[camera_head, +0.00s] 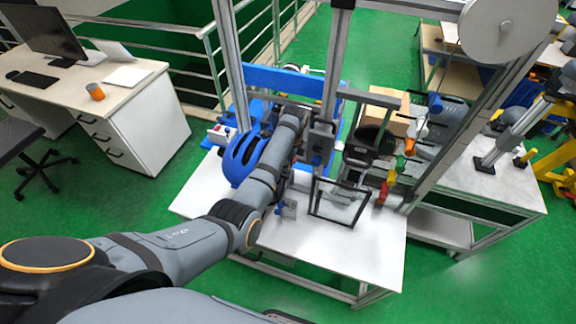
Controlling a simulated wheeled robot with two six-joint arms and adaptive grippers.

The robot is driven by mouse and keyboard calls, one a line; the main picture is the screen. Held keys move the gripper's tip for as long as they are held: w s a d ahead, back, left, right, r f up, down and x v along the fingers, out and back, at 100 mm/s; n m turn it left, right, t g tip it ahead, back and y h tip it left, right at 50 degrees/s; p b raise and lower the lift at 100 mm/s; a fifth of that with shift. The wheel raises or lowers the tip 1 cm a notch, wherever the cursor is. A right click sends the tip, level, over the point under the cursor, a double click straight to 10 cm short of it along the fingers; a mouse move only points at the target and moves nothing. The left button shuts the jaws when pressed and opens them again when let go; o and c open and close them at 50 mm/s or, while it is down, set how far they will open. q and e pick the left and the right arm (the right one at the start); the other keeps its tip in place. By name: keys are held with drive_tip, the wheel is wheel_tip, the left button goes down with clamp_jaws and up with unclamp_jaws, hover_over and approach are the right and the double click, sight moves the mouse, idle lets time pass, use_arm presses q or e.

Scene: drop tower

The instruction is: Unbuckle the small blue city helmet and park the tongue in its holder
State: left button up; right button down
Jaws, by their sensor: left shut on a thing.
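The small blue helmet (240,159) with dark vents sits on the left part of the white table, beside my left forearm. My left arm comes in from the lower left and passes along the helmet's right side toward the drop tower. My left gripper (300,112) is at the far end of this arm, close to the helmet and the tower upright. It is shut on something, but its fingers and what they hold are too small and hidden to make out. The strap, buckle, tongue and tongue holder cannot be told apart here. My right gripper is not in view.
The drop tower's metal uprights (231,75) rise around the work spot. A black-framed clear panel (338,202) stands on the white table (330,248), right of my forearm. The table's front is mostly clear. A desk (150,110) stands at left.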

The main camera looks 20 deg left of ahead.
use_arm(q)
drive_tip(key=shift+f, duration=0.15)
drive_tip(key=o, duration=1)
drive_tip(key=shift+c, duration=0.2)
wheel_tip(320, 180, up, 12)
drive_tip(key=shift+d, duration=0.45)
